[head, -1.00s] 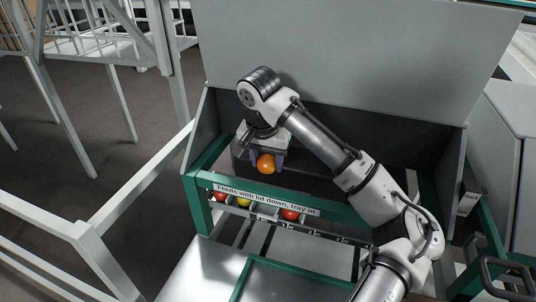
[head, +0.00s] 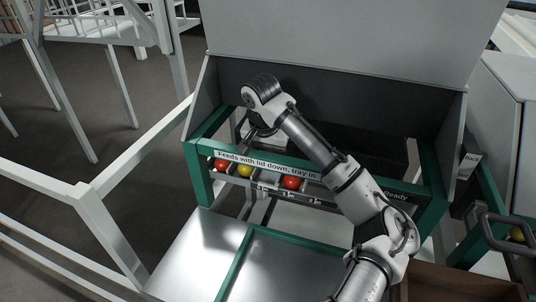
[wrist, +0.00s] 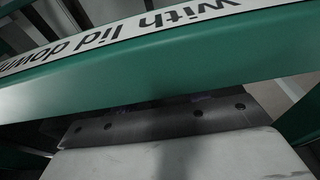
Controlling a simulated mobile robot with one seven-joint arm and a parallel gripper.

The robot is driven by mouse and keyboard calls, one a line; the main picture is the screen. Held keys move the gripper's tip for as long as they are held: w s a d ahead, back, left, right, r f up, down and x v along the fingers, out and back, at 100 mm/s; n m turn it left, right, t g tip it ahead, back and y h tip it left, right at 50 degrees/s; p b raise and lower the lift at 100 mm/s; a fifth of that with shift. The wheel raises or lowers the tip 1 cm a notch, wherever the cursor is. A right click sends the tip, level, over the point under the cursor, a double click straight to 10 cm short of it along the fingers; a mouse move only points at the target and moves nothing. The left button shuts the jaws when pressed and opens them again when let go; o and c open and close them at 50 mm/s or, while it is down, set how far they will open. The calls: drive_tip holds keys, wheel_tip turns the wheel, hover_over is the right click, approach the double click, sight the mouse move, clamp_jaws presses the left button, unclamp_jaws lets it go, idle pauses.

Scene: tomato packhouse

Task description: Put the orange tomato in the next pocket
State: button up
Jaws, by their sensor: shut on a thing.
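My gripper (head: 258,140) is low behind the green front bar (head: 207,132) of the machine in the head view. Its fingertips and the orange tomato are hidden there; it was shut on the tomato a second ago. A row of pockets shows below the bar's label. From the left, they hold a red tomato (head: 221,164), a yellow tomato (head: 245,170), an empty-looking pocket (head: 268,179) and another red tomato (head: 291,182). The wrist view shows the green bar (wrist: 150,75) close across the picture, with no tomato visible.
The grey lid (head: 350,35) stands raised behind my arm. The bar's label (head: 265,164) reads "Feeds with lid down, tray in". A bare metal surface with a green edge (head: 238,262) lies in front. White railings (head: 110,215) stand at left, a brown box (head: 455,283) at lower right.

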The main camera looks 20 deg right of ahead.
drive_tip(key=shift+s+a+p, duration=0.15)
drive_tip(key=shift+p, duration=0.15)
idle(0.5)
drive_tip(key=o, duration=0.8)
drive_tip(key=r+p, duration=0.2)
drive_tip(key=p, duration=0.1)
drive_tip(key=s+r+p, duration=0.1)
drive_tip(key=r+p, duration=0.4)
drive_tip(key=shift+s+a+r+p, duration=0.15)
drive_tip(key=shift+a+r+p, duration=0.2)
drive_tip(key=shift+a+p, duration=0.05)
drive_tip(key=r, duration=0.1)
drive_tip(key=r+p, duration=0.1)
drive_tip(key=r, duration=0.2)
drive_tip(key=shift+s+a, duration=0.25)
drive_tip(key=shift+s, duration=0.1)
